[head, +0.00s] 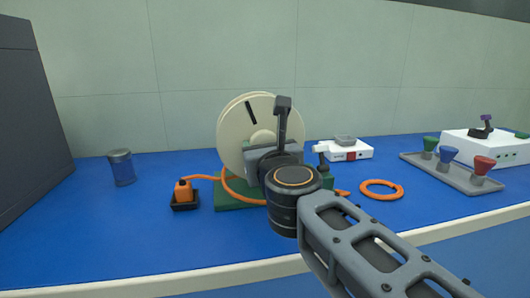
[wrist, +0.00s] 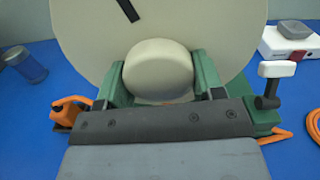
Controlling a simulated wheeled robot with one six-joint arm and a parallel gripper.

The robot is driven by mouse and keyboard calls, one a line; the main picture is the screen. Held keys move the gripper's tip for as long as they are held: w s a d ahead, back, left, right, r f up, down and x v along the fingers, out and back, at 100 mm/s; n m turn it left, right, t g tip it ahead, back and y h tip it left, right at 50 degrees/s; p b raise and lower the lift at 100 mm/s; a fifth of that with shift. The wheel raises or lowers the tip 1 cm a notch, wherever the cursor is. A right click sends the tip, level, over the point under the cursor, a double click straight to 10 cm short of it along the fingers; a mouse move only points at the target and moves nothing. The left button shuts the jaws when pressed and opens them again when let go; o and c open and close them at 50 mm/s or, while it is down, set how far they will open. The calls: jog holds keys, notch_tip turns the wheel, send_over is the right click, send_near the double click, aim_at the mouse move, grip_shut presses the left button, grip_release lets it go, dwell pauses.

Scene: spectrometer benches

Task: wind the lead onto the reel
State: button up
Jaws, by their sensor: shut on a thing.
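The cream reel (head: 238,118) stands upright on a green stand (head: 229,204), with a black mark near its rim. Its round hub (wrist: 158,70) faces me in the wrist view. My gripper (head: 265,152) is in front of the reel, shut on the hub, its fingers mostly hidden behind its own body. The orange lead (head: 233,193) runs from the plug (head: 183,190), in a small black holder at left, to the foot of the reel. An orange coil (head: 381,190) lies flat at right. Any lead on the reel is hidden.
A white-topped dark post (wrist: 269,86) stands just right of the reel. A white box (head: 343,149) sits behind. A grey rack (head: 455,174) with coloured funnels and a larger white box (head: 490,148) stand at right. A blue jar (head: 121,168) stands at left. Open blue bench lies front left.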

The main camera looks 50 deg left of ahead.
jog(key=shift+r+m+b, duration=0.1)
jog(key=shift+m+b, duration=0.4)
jog(key=shift+m, duration=1.5)
jog(key=o, duration=1.3)
jog(key=shift+v, duration=6.85)
